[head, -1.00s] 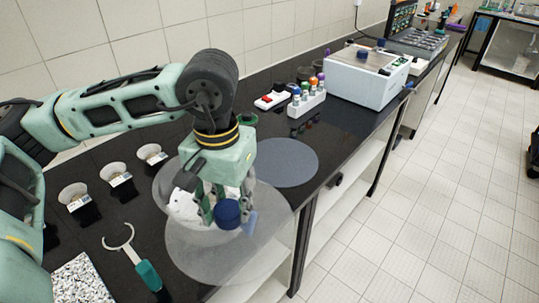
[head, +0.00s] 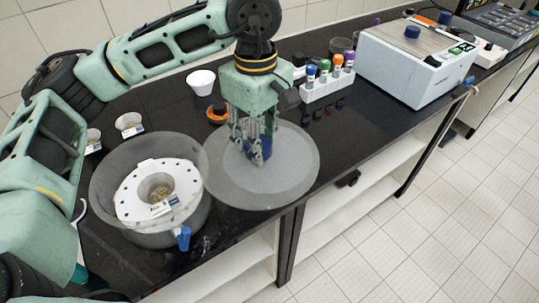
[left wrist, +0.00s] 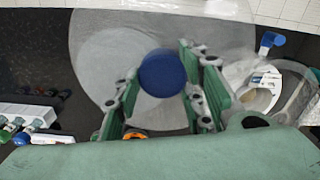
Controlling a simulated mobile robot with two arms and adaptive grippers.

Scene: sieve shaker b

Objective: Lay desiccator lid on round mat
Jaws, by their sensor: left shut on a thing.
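The desiccator lid (head: 222,180) is a wide translucent disc with a blue knob (left wrist: 163,72). My left gripper (head: 253,145) is shut on the knob, with fingers on both sides of it. The round mat (left wrist: 118,65) is a grey disc that shows through the lid in the left wrist view. In the head view the lid lies over most of the mat, shifted somewhat to the left. I cannot tell whether the lid touches the mat. The open desiccator base (head: 105,205) stands left of the lid. My right gripper is not in view.
A white perforated plate (head: 135,205) with a small dish sits inside the base, and a blue tap (head: 183,238) sticks out in front. A white bottle rack (head: 325,90) and a blue-white machine (head: 415,65) stand to the right. The bench's front edge is close to the lid.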

